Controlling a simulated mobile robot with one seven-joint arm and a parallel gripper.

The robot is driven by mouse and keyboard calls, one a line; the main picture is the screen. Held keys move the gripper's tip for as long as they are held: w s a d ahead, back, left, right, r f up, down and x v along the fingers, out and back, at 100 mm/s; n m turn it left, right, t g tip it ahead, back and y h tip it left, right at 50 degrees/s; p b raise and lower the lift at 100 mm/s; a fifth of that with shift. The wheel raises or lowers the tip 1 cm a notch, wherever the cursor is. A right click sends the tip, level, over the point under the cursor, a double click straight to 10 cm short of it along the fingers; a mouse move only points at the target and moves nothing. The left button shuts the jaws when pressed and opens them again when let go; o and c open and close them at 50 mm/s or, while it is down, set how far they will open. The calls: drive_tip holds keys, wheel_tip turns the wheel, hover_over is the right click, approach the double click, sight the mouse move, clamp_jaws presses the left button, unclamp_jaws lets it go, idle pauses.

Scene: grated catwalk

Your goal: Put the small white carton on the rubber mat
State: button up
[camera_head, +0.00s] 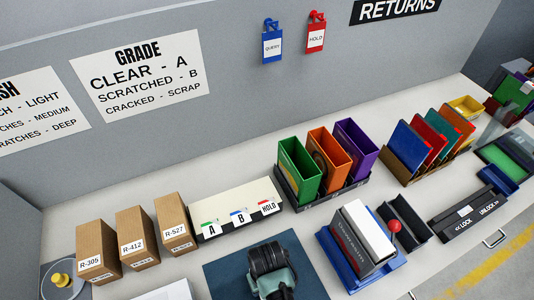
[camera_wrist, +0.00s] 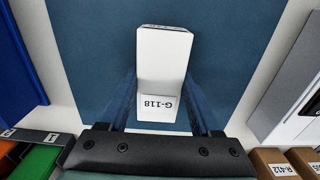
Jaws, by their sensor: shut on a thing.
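The small white carton, labelled G-118 (camera_wrist: 160,62), is between the two fingers of my gripper (camera_wrist: 161,85) in the wrist view. The gripper is shut on it. The blue rubber mat (camera_wrist: 85,45) fills the background around the carton there. In the head view the mat (camera_head: 225,262) lies at the front centre of the bench, with my gripper (camera_head: 272,268) over it. The carton is hidden behind the gripper in that view. I cannot tell whether the carton's base touches the mat.
Three brown boxes (camera_head: 138,236) and a card tray marked A, B, HOLD (camera_head: 236,207) stand behind and left of the mat. A blue stand with a grey-white block (camera_head: 360,240) is close on the right. Coloured bins (camera_head: 325,160) stand behind.

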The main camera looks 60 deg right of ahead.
drive_tip(key=shift+f, duration=0.15)
drive_tip(key=o, duration=1.5)
drive_tip(key=shift+c, duration=0.2)
wheel_tip(320, 180, up, 12)
